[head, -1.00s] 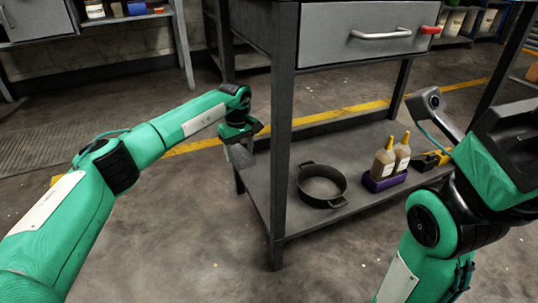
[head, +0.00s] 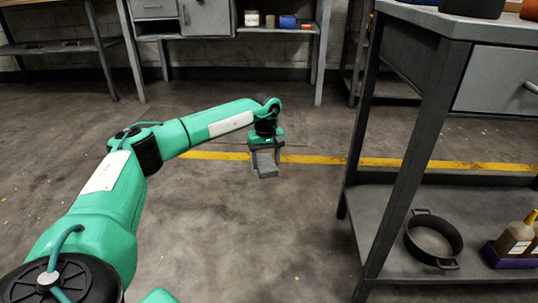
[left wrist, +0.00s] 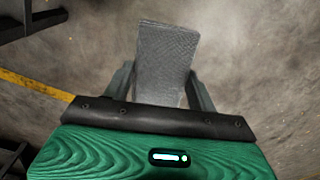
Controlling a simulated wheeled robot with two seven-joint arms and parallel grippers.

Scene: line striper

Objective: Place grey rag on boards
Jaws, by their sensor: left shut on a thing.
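My left gripper (head: 265,163) is shut on the grey rag (head: 267,170), out in front of me above the open floor. In the left wrist view the rag (left wrist: 165,62) is a flat grey textured piece between the two fingers of the left gripper (left wrist: 163,92), sticking out past them. The rag is clear of the workbench to its right. My right gripper is not in view. I cannot make out any boards in these views.
A grey workbench (head: 408,140) with a drawer stands at the right. Its lower shelf (head: 392,262) holds a black round pan (head: 433,240) and a bottle (head: 517,236) in a purple tray (head: 492,257). Grey cabinets and shelving stand at the back. The floor between is free.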

